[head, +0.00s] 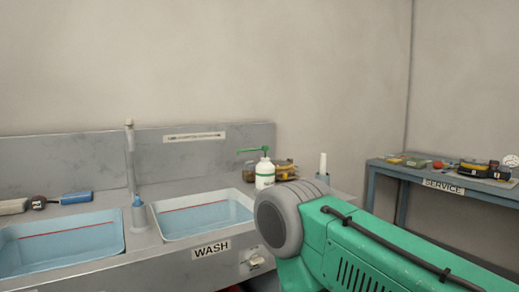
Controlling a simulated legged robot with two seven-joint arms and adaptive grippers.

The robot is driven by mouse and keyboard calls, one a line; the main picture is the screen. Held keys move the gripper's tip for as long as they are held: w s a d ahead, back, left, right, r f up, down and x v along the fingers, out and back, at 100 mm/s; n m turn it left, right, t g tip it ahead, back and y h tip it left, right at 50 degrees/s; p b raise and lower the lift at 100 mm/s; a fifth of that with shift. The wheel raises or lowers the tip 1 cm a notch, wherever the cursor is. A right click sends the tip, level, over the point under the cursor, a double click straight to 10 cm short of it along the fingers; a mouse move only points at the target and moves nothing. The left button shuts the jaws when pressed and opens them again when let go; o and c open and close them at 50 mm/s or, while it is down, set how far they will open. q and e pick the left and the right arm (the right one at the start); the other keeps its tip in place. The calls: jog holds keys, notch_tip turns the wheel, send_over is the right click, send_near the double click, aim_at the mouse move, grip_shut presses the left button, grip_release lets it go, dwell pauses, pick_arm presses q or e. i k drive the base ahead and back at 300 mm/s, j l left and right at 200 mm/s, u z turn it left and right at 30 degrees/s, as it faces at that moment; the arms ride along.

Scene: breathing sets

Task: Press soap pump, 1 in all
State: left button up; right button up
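A white soap bottle with a green pump top (264,172) stands upright on the back right of the wash counter, beside the right basin. Its green nozzle points left. My green and grey arm covers the lower right of the head view, in front of and to the right of the bottle. The arm hides part of the counter there. Neither of my grippers shows, so I cannot see whether anything touches the pump.
The wash counter holds a left basin (60,246) and a right basin (205,216), with an upright grey post (131,165) between them. A jar (249,171) and yellow items (286,170) stand near the bottle. A blue service table (376,172) with tools is at right.

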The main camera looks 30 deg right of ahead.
aim_at(265, 148)
jog(key=i+l+u, duration=0.1)
jog(key=l, duration=0.35)
jog(key=i+l+u, duration=0.15)
jog(key=l, duration=0.35)
jog(key=i+l+u, duration=0.1)
jog(key=l, duration=0.4)
jog(key=i+l+u, duration=0.1)
jog(key=l, duration=0.4)
